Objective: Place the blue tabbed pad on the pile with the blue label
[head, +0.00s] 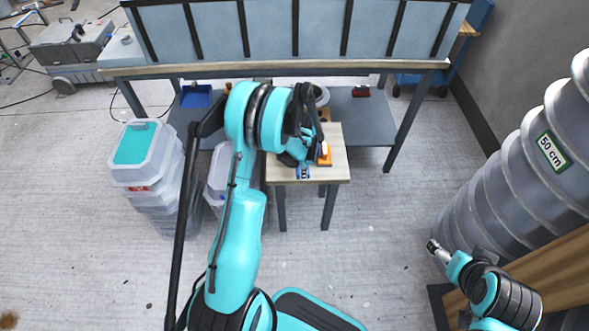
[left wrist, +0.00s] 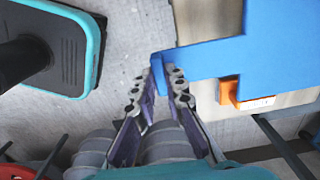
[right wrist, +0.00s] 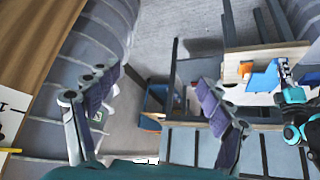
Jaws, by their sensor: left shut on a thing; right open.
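The blue tabbed pad (left wrist: 235,52) is a flat blue sheet with a narrow tab. In the left wrist view my left gripper (left wrist: 158,88) is shut on this tab. The pad extends over the small wooden-topped table (head: 338,165); whether it touches the top I cannot tell. In the head view my left arm hides most of it, but the right wrist view shows the pad (right wrist: 264,78) from another side. An orange block (left wrist: 232,93) with a white label lies beside the pad. I make out no blue label. My right gripper (right wrist: 157,88) is open and empty.
Stacked clear bins (head: 145,175) stand left of the table. A long workbench (head: 290,68) with a lower shelf runs behind it. A blue tray (head: 196,96) is on the shelf. Large grey ribbed pipes (head: 510,180) fill the right side. Floor in front of the table is clear.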

